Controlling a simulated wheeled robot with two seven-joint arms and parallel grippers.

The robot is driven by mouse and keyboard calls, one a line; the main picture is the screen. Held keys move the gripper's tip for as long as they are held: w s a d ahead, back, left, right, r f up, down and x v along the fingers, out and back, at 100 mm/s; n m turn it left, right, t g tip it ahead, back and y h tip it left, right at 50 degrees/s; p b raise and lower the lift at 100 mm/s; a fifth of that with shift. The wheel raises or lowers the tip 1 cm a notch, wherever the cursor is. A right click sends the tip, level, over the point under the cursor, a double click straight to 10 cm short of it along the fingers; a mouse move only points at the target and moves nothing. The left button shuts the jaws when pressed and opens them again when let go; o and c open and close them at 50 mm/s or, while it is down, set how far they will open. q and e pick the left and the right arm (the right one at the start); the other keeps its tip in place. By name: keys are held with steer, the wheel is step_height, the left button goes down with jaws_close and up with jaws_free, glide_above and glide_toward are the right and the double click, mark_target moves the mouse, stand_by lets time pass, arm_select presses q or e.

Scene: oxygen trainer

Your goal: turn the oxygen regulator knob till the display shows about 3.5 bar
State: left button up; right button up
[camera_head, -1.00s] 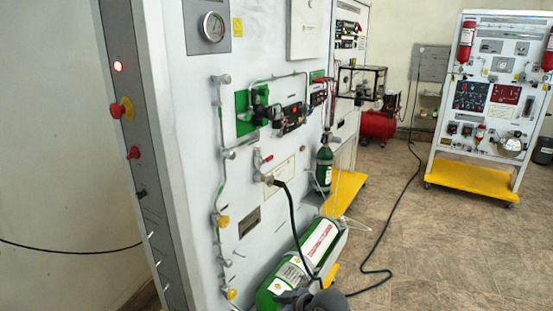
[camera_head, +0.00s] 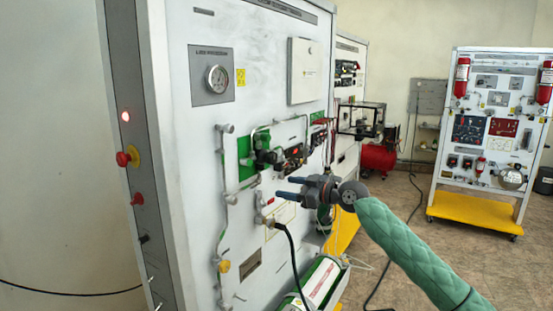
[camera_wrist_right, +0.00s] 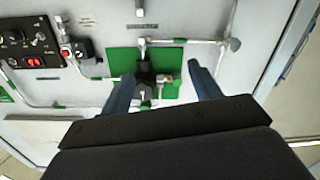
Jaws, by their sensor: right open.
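The black oxygen regulator (camera_head: 262,157) sits on a green plate (camera_head: 243,150) on the white panel; in the right wrist view the regulator (camera_wrist_right: 147,78) lies between the finger lines, nearer the left finger. I cannot single out its knob with certainty. A dark unit with a small red display (camera_head: 296,152) is right of it in the head view; its digits are too small to read. My right gripper (camera_head: 282,187) is open and empty, its fingers pointing left in front of the panel, below and right of the regulator. It also shows in the wrist view (camera_wrist_right: 160,71). My left gripper is not in view.
A gauge (camera_head: 217,79) is at the panel's upper left. Pipes and a yellow valve (camera_head: 223,266) run down the panel. A black hose (camera_head: 294,255) hangs below the gripper near a green-and-white cylinder (camera_head: 322,282). A second stand (camera_head: 490,209) is far right.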

glide_toward(274, 159)
steer(key=a+f, duration=0.1)
steer(key=shift+t+y, duration=0.3)
steer(key=shift+t, duration=0.1)
steer(key=p+x, duration=0.2)
steer(key=x, duration=0.1)
steer(key=p+x, duration=0.1)
steer(key=x, duration=0.3)
steer(key=shift+w+d+r+p, duration=0.1)
steer(key=shift+w+r+p, duration=0.1)
steer(key=shift+w+p, duration=0.15)
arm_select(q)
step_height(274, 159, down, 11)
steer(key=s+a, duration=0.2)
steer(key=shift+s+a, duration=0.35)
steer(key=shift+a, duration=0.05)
arm_select(e)
steer(key=shift+w+a+f, duration=0.1)
steer(key=shift+w+a, duration=0.2)
steer(key=shift+a, duration=0.15)
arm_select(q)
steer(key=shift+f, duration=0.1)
arm_select(e)
steer(key=c, duration=1)
